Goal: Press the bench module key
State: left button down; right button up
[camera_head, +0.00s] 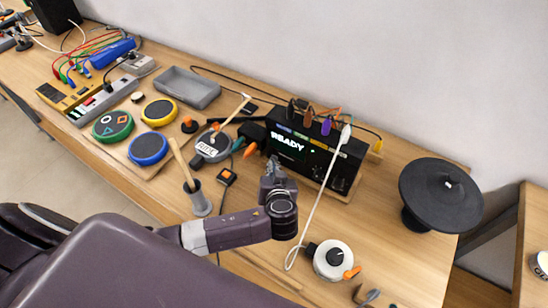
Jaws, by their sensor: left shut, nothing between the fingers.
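The black module (303,155) stands on the wooden bench, right of the middle, and its lit screen reads "READY". Colored labels run along its upper front edge, and small controls show at the right of its face. I cannot tell which of these is the key. My left gripper (271,163) is shut and empty, just in front of the module's lower left front. It covers part of that corner, and I cannot tell if it touches. My right gripper is not in view.
A black round pad (440,200) stands at right. Green (113,126), blue (148,149) and yellow (159,112) pads and a grey tray (190,90) lie left. A grey cup (201,203) holds a stick.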

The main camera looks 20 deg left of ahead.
pick_arm(q)
jog(key=shift+s, duration=0.3)
jog(key=shift+s, duration=0.1)
jog(key=shift+s+a+p, duration=0.25)
jog(key=shift+s+p, duration=0.15)
jog(key=shift+s, duration=1.05)
jog(key=shift+s+a+p, duration=0.2)
jog(key=shift+s+p, duration=0.2)
jog(key=shift+s, duration=1.05)
jog(key=shift+r, duration=0.1)
